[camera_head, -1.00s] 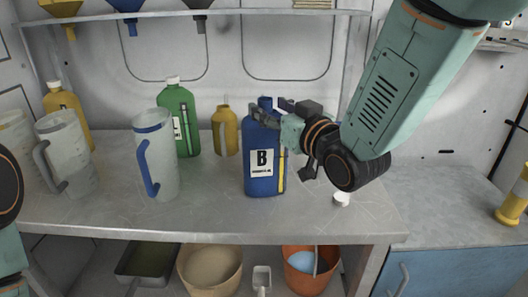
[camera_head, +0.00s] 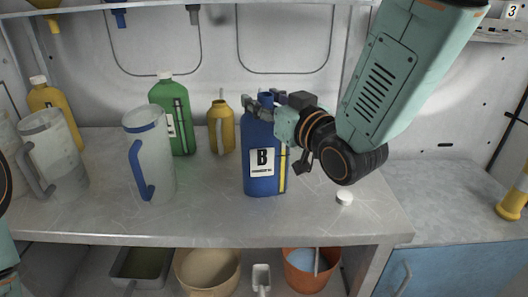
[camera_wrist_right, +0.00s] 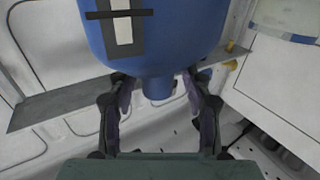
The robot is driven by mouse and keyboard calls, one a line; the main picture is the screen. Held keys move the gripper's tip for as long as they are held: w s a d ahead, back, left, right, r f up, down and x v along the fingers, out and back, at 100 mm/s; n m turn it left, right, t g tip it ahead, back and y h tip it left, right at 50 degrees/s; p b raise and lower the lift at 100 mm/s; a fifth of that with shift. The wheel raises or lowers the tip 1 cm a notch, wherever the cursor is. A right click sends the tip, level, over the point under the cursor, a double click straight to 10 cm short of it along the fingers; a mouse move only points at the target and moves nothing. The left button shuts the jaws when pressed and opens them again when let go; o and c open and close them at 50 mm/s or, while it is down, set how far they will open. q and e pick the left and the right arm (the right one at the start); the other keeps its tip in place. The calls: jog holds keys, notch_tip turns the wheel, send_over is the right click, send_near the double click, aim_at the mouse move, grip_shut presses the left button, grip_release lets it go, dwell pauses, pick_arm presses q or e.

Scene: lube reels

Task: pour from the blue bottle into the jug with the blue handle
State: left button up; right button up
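The blue bottle (camera_head: 262,155), labelled B, stands upright on the counter with its cap off. My right gripper (camera_head: 266,104) is at its top, with the fingers open around the neck. In the right wrist view the bottle (camera_wrist_right: 150,50) appears neck-down, its neck between the two fingertips (camera_wrist_right: 158,92) with small gaps on each side. The jug with the blue handle (camera_head: 151,165) stands upright on the counter to the left of the bottle. It is translucent with a blue rim, and its handle faces front.
A white cap (camera_head: 344,197) lies right of the bottle. A green bottle (camera_head: 172,118) and a small yellow can (camera_head: 221,130) stand behind, between jug and bottle. A grey-handled jug (camera_head: 55,150) and yellow bottle (camera_head: 52,100) are left. Counter between blue-handled jug and blue bottle is clear.

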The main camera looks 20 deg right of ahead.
jog(key=shift+d, duration=0.1)
jog(key=shift+c, duration=0.8)
jog(key=shift+w+d+f, duration=0.1)
jog(key=shift+w+f, duration=0.15)
jog(key=shift+w, duration=0.05)
jog(key=c, duration=0.3)
jog(key=shift+s+r, duration=0.15)
jog(key=c, duration=0.4)
grip_shut()
jog(key=shift+r, duration=0.1)
